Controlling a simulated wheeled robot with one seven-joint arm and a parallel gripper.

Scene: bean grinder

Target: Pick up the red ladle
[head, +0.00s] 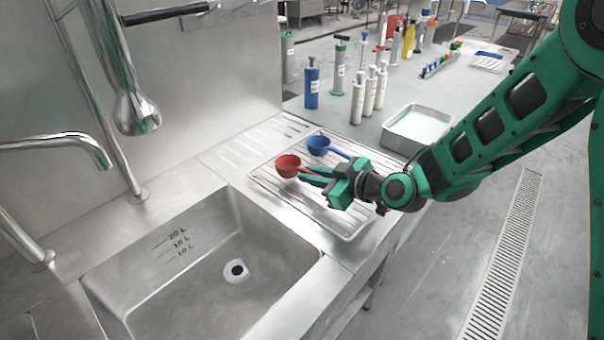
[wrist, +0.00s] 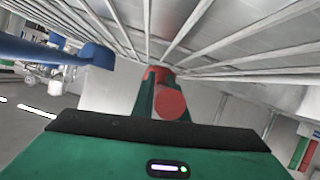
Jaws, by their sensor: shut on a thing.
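The red ladle (head: 288,166) is at the wire drying rack beside the sink, with its bowl at the left and its handle running right into my gripper (head: 318,176). My gripper is shut on the handle. In the wrist view the red ladle (wrist: 171,104) shows between the two green fingers (wrist: 160,98), with its round red end facing the camera. The wire rack fills the upper part of that view. I cannot tell whether the ladle's bowl touches the rack.
A blue ladle (head: 319,145) lies on the rack (head: 345,232) just behind the red one; it also shows in the wrist view (wrist: 60,52). The steel sink (head: 150,275) is at the left. A metal tray (head: 416,127) and several bottles (head: 359,98) stand behind.

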